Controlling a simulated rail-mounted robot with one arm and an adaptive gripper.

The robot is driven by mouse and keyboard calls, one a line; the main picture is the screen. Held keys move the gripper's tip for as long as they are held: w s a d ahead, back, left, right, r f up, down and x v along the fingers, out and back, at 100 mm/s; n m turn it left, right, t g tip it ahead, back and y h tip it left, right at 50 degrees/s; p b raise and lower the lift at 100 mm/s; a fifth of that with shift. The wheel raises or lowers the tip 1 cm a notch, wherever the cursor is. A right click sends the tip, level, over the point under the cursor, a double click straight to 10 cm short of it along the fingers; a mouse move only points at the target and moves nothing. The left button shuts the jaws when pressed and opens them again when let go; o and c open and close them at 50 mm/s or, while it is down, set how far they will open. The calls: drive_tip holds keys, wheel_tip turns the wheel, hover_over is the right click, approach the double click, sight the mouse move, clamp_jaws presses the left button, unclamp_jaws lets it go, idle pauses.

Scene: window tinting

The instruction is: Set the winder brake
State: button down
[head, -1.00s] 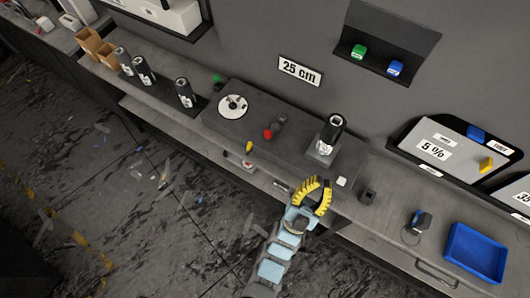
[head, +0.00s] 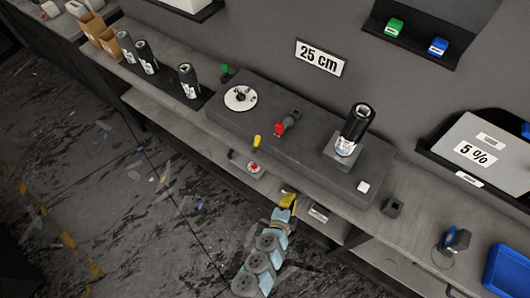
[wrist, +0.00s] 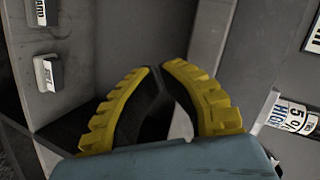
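The winder is a long dark grey block (head: 312,150) on the bench. It carries a white disc (head: 240,97) at its left and a lever with a red end (head: 287,123) near its middle. A black film roll (head: 356,122) stands in a holder towards its right. A small yellow-tipped part (head: 256,141) is at its front edge. Which part is the brake is not marked legibly. My gripper (head: 289,198) is in front of the bench, apart from these parts. In the wrist view, its yellow ribbed fingers (wrist: 157,67) curve together at the tips with nothing between them.
In the wrist view, two small labelled blocks (wrist: 47,73) are on a grey face at upper left, and a labelled roll (wrist: 291,114) is at right. Dark rolls (head: 188,81) stand on the bench at left. A blue tray (head: 508,272) is at far right.

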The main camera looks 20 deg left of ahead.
sight(256, 144)
drive_tip(key=w+a+f+y+b, duration=0.1)
drive_tip(key=a+f+y+b, duration=0.1)
drive_tip(key=a+y+b, duration=0.75)
drive_tip(key=d+r+n+y+b, duration=0.2)
drive_tip(key=d+r+b, duration=0.15)
drive_tip(key=r, duration=0.35)
drive_tip(key=d+r+n+y+b, duration=0.2)
drive_tip(key=d+r+b, duration=0.15)
drive_tip(key=r, duration=0.45)
drive_tip(key=shift+t, duration=0.3)
drive_tip(key=x, duration=1)
drive_tip(key=shift+w+a+r, duration=0.1)
drive_tip(key=shift+a+r, duration=0.1)
drive_tip(key=shift+a, duration=0.75)
drive_tip(key=shift+a+r, duration=0.15)
drive_tip(key=shift+a, duration=0.8)
